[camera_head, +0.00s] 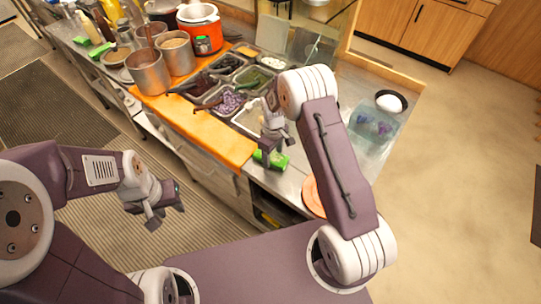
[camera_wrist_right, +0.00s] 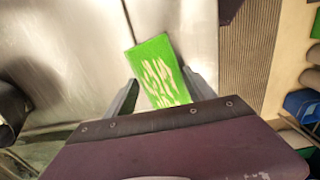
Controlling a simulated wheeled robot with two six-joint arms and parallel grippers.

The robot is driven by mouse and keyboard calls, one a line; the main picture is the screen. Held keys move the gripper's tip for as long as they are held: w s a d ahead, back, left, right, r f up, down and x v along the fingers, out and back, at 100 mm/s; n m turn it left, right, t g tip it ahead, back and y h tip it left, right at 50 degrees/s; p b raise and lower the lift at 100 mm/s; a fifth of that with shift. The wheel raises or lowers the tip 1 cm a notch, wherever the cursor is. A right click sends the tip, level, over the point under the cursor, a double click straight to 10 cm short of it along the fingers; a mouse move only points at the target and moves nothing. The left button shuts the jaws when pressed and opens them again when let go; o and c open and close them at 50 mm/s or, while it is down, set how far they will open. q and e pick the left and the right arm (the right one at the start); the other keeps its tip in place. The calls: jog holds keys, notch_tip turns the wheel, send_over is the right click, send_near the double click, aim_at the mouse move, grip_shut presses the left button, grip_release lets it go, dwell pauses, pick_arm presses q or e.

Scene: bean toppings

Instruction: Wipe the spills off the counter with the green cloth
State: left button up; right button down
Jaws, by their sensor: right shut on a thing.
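The green cloth (camera_head: 270,159) lies at the front edge of the metal counter, below my right gripper. In the right wrist view the green cloth (camera_wrist_right: 158,72) shows pale streaks and sits between the two fingers. My right gripper (camera_head: 272,153) is shut on it, with the fingers (camera_wrist_right: 160,90) on either side of the cloth. My left gripper (camera_head: 165,208) hangs empty over the floor in front of the counter, its fingers apart. No spill can be clearly made out on the counter (camera_head: 290,180).
Metal food trays (camera_head: 230,102) with toppings sit in the counter behind my right gripper. Steel pots (camera_head: 149,72) and an orange pot (camera_head: 200,35) stand at the back left. An orange board (camera_head: 200,125) lines the front edge. An orange round item (camera_head: 313,196) lies right of the cloth.

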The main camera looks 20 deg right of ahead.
jog(key=shift+w+d+r, duration=0.2)
jog(key=shift+w+d, duration=0.05)
jog(key=shift+w, duration=0.2)
jog(key=shift+r, duration=0.2)
jog(key=r+p, duration=0.4)
jog(key=shift+w+d+r, duration=0.1)
jog(key=shift+w+d, duration=0.1)
jog(key=shift+d, duration=0.05)
jog(key=r, duration=0.1)
jog(key=r+p, duration=0.2)
jog(key=shift+s+a+r, duration=0.1)
jog(key=shift+s+a, duration=0.1)
jog(key=shift+a, duration=0.05)
